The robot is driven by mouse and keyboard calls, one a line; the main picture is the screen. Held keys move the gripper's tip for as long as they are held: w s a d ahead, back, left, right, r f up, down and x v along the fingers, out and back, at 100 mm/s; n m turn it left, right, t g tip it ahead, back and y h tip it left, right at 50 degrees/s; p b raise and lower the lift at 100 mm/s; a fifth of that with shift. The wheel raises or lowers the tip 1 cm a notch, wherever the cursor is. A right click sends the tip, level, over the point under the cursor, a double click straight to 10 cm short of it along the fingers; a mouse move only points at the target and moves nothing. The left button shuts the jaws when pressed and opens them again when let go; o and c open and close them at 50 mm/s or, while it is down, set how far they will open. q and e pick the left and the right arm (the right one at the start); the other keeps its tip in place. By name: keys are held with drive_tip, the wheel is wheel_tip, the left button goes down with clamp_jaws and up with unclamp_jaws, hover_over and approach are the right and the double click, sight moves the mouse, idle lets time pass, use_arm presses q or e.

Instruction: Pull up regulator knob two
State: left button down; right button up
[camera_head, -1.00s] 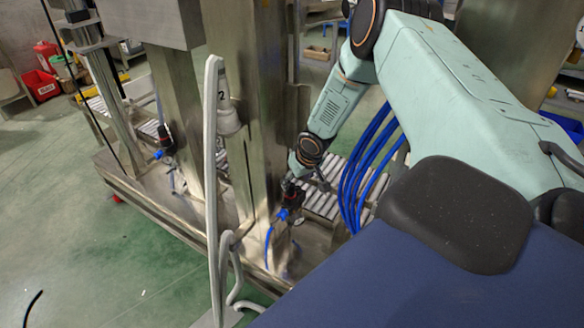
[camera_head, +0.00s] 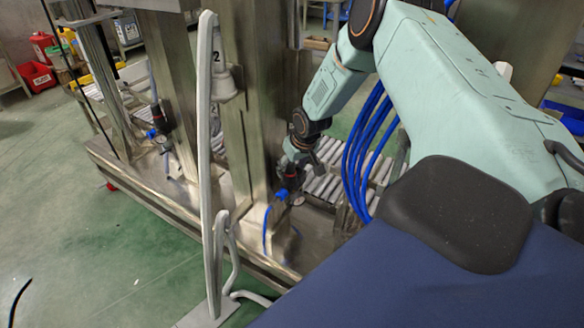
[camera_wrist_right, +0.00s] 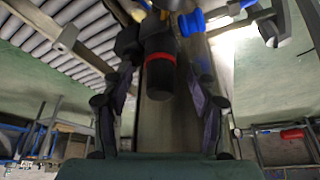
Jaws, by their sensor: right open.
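A regulator with a black knob and red ring (camera_wrist_right: 160,75) shows in the right wrist view, with a blue fitting (camera_wrist_right: 191,22) beyond it. In the head view the same regulator sits low on the steel column, its blue fitting (camera_head: 281,194) beside it. My right gripper (camera_wrist_right: 163,92) is open, with one dark finger on each side of the knob. Whether the fingers touch it cannot be told. In the head view my right gripper (camera_head: 293,164) is small and partly hides the regulator. My left gripper is not in view.
A second regulator (camera_head: 158,119) is on the column further left. A pale post (camera_head: 206,150) stands in front, near a label "2". Blue hoses (camera_head: 362,150) hang beside my right arm. A roller conveyor (camera_wrist_right: 75,40) lies behind.

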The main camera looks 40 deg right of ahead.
drive_tip(key=shift+w+f, duration=0.25)
drive_tip(key=shift+f, duration=0.05)
drive_tip(key=shift+c, duration=0.2)
clamp_jaws()
idle(0.4)
